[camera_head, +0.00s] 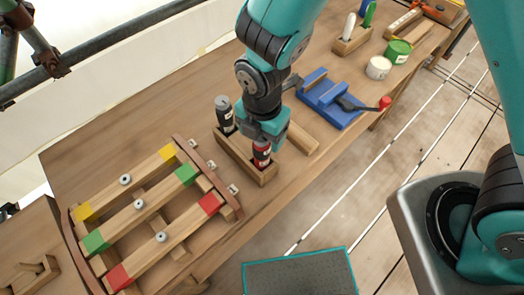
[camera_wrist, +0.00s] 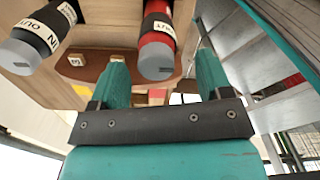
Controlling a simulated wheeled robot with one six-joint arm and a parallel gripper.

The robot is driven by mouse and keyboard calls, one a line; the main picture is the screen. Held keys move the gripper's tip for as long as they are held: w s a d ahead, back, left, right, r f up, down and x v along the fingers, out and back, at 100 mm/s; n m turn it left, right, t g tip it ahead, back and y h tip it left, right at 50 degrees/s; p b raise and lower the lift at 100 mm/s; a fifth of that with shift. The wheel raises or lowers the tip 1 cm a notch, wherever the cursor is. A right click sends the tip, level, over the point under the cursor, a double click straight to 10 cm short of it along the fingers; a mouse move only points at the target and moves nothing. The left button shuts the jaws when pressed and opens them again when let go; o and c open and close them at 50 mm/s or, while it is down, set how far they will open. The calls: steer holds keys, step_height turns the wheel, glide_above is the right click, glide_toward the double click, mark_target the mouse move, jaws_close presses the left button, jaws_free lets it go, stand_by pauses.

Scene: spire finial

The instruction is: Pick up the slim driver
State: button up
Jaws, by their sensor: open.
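Two drivers stand in a wooden holder (camera_head: 233,150) on the bench. The left one (camera_head: 225,113) has a dark body, a grey end and a white label; it also shows in the wrist view (camera_wrist: 42,35). The right one (camera_head: 262,155) is red, with a grey end and a white label, seen in the wrist view (camera_wrist: 156,42). I cannot tell from their look which is the slim driver. My gripper (camera_head: 264,138) is open, right at the red driver. In the wrist view its teal fingers (camera_wrist: 162,65) appear on either side of the red driver, not visibly closed on it.
A wooden frame (camera_head: 140,212) with coloured blocks lies left of the holder. A blue vise (camera_head: 328,97) with a red-ended handle stands to the right. A green tin (camera_head: 398,52) and white tub (camera_head: 378,68) are farther back. A teal-rimmed grey surface (camera_head: 300,273) lies below the bench edge.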

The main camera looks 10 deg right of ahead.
mark_target(261, 155)
steer(key=shift+w+f+p, duration=0.15)
steer(key=shift+f+p, duration=0.8)
steer(key=shift+f, duration=1.45)
jaws_close()
